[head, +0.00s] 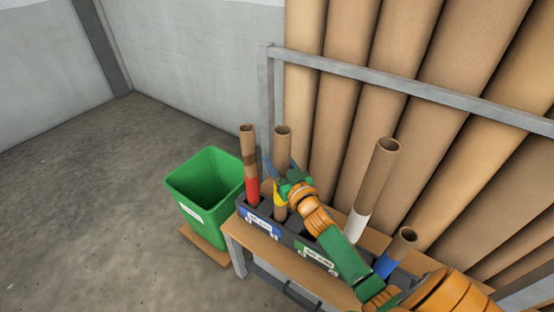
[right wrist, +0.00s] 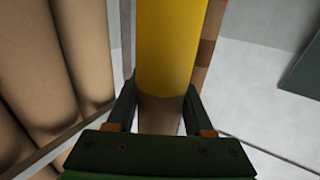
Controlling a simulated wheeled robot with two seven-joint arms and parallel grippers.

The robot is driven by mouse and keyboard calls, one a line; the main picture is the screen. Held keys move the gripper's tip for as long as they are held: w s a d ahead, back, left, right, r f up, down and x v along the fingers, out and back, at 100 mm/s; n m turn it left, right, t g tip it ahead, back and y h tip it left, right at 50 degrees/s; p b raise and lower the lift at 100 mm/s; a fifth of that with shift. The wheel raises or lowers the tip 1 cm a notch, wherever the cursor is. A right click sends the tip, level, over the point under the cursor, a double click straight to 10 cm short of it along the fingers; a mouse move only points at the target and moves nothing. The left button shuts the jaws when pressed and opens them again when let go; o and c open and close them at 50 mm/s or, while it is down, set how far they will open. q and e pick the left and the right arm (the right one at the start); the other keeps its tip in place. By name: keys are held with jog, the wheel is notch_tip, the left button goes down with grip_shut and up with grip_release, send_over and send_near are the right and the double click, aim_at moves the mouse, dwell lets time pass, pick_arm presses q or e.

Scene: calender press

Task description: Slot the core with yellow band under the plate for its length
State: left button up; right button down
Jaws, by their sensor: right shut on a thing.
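The cardboard core with the yellow band (head: 282,143) stands upright at the left part of the dark rack (head: 290,238), just right of the red-banded core (head: 252,190). My right gripper (head: 284,182) is shut on it near the yellow band. In the right wrist view the yellow band (right wrist: 165,45) runs between the fingers of the gripper (right wrist: 160,105). The rack's front bears a blue plate (head: 259,226) and a green plate (head: 317,257); their writing is too small to read. The core's lower end is at the rack; I cannot tell how deep it sits. My left gripper is out of view.
A white-banded core (head: 375,180) and a blue-banded core (head: 395,252) stand farther right in the rack. A green bin (head: 205,185) stands left of the wooden table (head: 285,262). Large brown rolls (head: 400,60) behind a grey rail (head: 400,88) close off the back.

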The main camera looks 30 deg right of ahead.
jog(key=shift+f+b, duration=1.5)
jog(key=shift+f, duration=0.35)
jog(key=shift+c, duration=1)
grip_release()
jog(key=shift+r, duration=0.1)
jog(key=shift+s, duration=0.1)
jog(key=s+a+p, duration=0.1)
jog(key=s, duration=0.6)
